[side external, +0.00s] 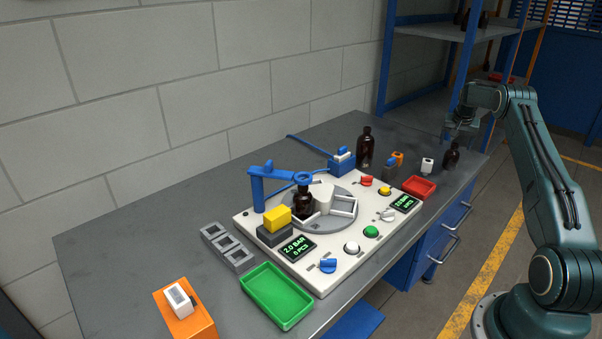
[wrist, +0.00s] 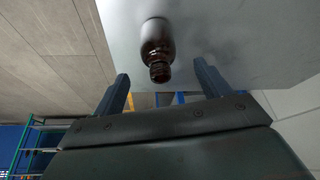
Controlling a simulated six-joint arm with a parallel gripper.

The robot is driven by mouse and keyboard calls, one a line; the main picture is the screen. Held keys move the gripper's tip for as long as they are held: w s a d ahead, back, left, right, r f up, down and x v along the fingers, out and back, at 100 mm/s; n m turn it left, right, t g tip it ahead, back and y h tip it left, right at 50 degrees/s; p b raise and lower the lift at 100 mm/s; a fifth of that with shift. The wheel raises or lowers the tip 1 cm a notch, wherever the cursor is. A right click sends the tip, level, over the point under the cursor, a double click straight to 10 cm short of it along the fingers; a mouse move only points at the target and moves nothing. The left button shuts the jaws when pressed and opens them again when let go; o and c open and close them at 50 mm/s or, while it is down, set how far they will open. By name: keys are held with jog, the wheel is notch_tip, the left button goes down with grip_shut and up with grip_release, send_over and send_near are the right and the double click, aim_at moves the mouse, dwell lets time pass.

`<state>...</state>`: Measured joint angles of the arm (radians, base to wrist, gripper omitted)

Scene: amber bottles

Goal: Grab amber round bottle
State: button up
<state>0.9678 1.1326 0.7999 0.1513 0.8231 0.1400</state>
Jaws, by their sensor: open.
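A small dark amber round bottle (side external: 451,155) stands upright at the right end of the grey table. My gripper (side external: 462,124) is above it, apart from it, with the jaws open and empty. In the wrist view an amber bottle (wrist: 157,42) shows beyond and between the two spread fingers (wrist: 161,72), with its neck toward me. A taller amber bottle (side external: 366,147) stands farther back on the table. Another amber bottle (side external: 303,203) sits in the round turntable of the white station, under the blue arm.
The white station (side external: 330,270) with buttons and displays fills the table's middle. A red tray (side external: 419,187), a small white block (side external: 427,165) and an orange block (side external: 397,158) are left of the small bottle. A green tray (side external: 276,296) is in front. A blue-framed shelf (side external: 440,31) stands behind.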

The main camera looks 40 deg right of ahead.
jog(key=shift+x, duration=2.6)
jog(key=c, duration=1.1)
jog(key=shift+r, duration=0.1)
jog(key=shift+r, duration=4.95)
